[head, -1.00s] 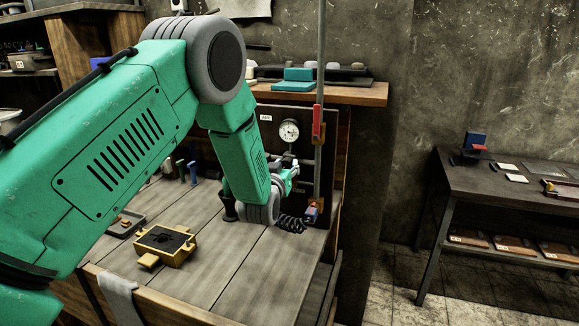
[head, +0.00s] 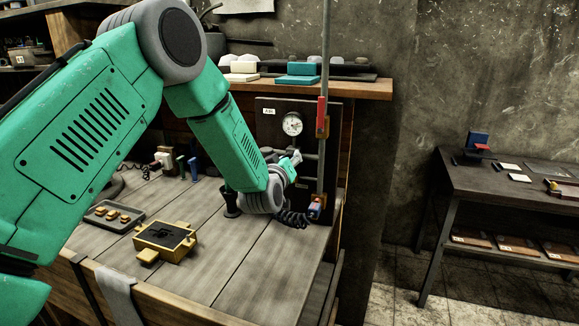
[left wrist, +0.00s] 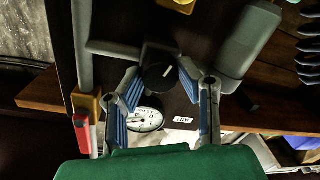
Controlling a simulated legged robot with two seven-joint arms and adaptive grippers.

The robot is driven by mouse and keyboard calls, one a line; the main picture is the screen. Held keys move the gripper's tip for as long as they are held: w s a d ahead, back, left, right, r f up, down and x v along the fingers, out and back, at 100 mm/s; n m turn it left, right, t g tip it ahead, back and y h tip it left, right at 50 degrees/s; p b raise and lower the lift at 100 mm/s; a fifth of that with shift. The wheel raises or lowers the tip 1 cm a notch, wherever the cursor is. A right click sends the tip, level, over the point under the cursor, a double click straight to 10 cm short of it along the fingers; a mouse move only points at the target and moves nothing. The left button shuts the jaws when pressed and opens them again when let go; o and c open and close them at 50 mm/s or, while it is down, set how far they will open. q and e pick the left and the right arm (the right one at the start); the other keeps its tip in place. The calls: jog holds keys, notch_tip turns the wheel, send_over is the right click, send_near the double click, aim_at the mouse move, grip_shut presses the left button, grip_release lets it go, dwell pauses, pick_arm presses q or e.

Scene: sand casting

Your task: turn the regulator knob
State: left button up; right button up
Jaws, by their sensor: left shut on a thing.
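The regulator knob (left wrist: 160,76) is black and round with a white mark, and sits on a grey body on the dark panel in the left wrist view. My left gripper (left wrist: 160,74) has its two blue-padded fingers on either side of the knob and is shut on it. In the head view my left gripper (head: 294,158) is at the panel (head: 270,108), just below the round white gauge (head: 292,124); the knob is hard to make out there. The gauge also shows in the left wrist view (left wrist: 146,119). My right gripper is not in view.
A vertical pipe with a red-handled valve (head: 322,117) stands right of the gripper. A black coiled hose (head: 293,219) hangs below. A yellow moulding box (head: 165,242) and a grey tray (head: 113,215) lie on the bench. A wooden shelf (head: 360,88) is above.

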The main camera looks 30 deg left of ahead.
pick_arm(q)
jog(key=shift+s+a+f+n+h+b, duration=0.1)
jog(key=shift+n+h+b, duration=0.1)
jog(key=shift+n+b, duration=1.6)
jog(key=shift+w+f+n+h+b, duration=0.1)
jog(key=shift+f+n+h+b, duration=0.1)
jog(key=shift+n+b, duration=1.55)
jog(key=shift+s+a+f+n+h+b, duration=0.1)
jog(key=shift+n+h+b, duration=0.1)
jog(key=shift+n+b, duration=1.55)
jog(key=shift+r+n+p, duration=0.1)
jog(key=shift+n+p, duration=0.35)
jog(key=shift+n, duration=0.15)
jog(key=o, duration=1.1)
jog(key=shift+o, duration=0.2)
jog(key=shift+w, duration=0.2)
